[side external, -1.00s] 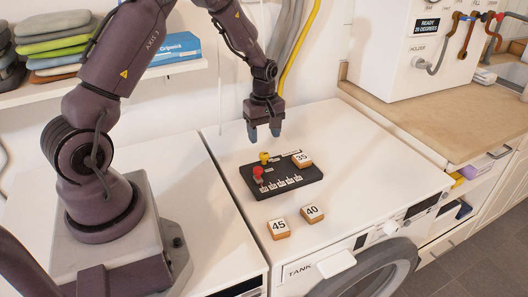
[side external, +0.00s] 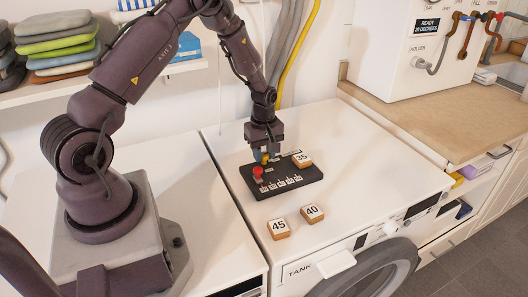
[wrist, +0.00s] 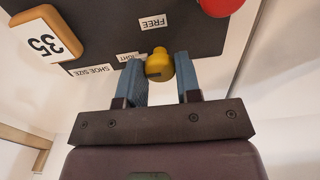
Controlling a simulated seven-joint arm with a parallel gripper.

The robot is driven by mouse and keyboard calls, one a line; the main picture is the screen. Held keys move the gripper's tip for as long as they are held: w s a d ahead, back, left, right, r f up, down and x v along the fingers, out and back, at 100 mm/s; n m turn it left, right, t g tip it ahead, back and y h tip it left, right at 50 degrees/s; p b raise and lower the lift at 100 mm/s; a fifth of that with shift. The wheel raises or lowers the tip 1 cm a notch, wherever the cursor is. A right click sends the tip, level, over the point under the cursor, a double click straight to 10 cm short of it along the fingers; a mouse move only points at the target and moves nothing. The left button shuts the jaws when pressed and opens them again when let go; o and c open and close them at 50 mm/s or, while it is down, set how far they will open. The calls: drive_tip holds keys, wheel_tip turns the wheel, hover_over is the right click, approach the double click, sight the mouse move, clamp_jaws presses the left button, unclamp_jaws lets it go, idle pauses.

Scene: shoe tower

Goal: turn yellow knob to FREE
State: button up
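The yellow knob (wrist: 159,66) sits at the edge of a black panel (side external: 297,180) lying on the white machine top. My gripper (side external: 265,157) points down at the knob and mostly covers it in the side view. In the wrist view, my two blue fingers (wrist: 160,76) stand on either side of the knob, with hardly any gap, and appear shut on it. A FREE label (wrist: 153,22) is on the panel beyond the knob. Two more labels, one reading SHOE SIZE (wrist: 91,70) and one partly covered, lie near the panel edge.
A red knob (side external: 258,171) stands close by on the panel. A block marked 35 (side external: 302,159) rests at the panel's far right. Blocks marked 45 (side external: 279,229) and 40 (side external: 312,213) lie in front of it. The machine top to the right is clear.

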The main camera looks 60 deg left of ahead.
drive_tip(key=shift+m, duration=0.3)
drive_tip(key=m, duration=1.3)
drive_tip(key=shift+m, duration=2.1)
drive_tip(key=o, duration=0.9)
